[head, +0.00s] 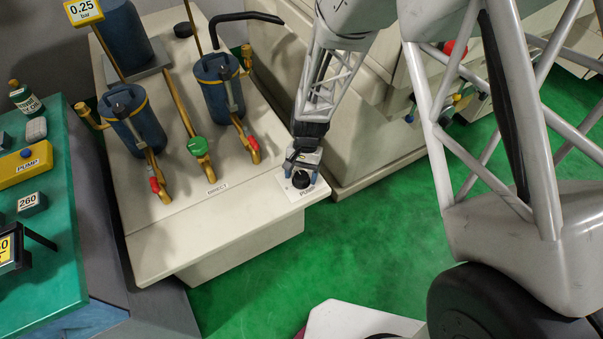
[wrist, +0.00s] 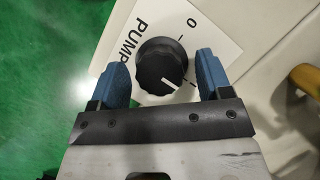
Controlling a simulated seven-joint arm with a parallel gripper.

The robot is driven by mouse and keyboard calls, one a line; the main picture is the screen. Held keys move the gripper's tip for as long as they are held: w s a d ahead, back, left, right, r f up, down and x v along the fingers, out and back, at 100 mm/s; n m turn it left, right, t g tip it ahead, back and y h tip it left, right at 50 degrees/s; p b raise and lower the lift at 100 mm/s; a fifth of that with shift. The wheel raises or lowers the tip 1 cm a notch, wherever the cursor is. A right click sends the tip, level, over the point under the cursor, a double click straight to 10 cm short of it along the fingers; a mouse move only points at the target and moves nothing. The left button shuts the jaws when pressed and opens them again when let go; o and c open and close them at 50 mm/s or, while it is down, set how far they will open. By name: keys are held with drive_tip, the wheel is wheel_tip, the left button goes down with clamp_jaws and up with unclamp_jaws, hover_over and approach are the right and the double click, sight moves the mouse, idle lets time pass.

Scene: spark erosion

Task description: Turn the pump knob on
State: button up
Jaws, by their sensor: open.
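The pump knob (wrist: 162,65) is black and round with a white pointer line. It sits on a white plate (wrist: 221,44) marked PUMP, with a 0 and short tick marks. The pointer is turned away from the 0, toward the lower right in the wrist view. My gripper (wrist: 163,82) is open, with one blue finger on each side of the knob. A gap shows at the left finger; whether the right finger touches cannot be told. In the head view the knob (head: 301,179) is at the bench's front right corner, just below my gripper (head: 301,170).
The pale bench (head: 200,222) carries blue filter housings (head: 217,85), brass pipes, a green DIRECT valve (head: 198,146) and red-handled valves. A large pale machine (head: 374,150) stands close right of my gripper. A teal table (head: 50,265) is at left. Green floor lies in front.

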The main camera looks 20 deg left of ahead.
drive_tip(key=shift+r, duration=0.15)
drive_tip(key=v, duration=0.7)
drive_tip(key=shift+w+r, duration=0.2)
drive_tip(key=shift+r, duration=0.05)
idle(0.3)
drive_tip(key=s+d+r+t+y, duration=0.1)
drive_tip(key=s+d+r+t, duration=0.2)
drive_tip(key=d+r, duration=1.6)
drive_tip(key=s+d+r+t+h, duration=0.1)
drive_tip(key=s+d+r+t, duration=0.3)
drive_tip(key=s+d+r, duration=1)
drive_tip(key=s, duration=0.3)
drive_tip(key=shift+d, duration=0.3)
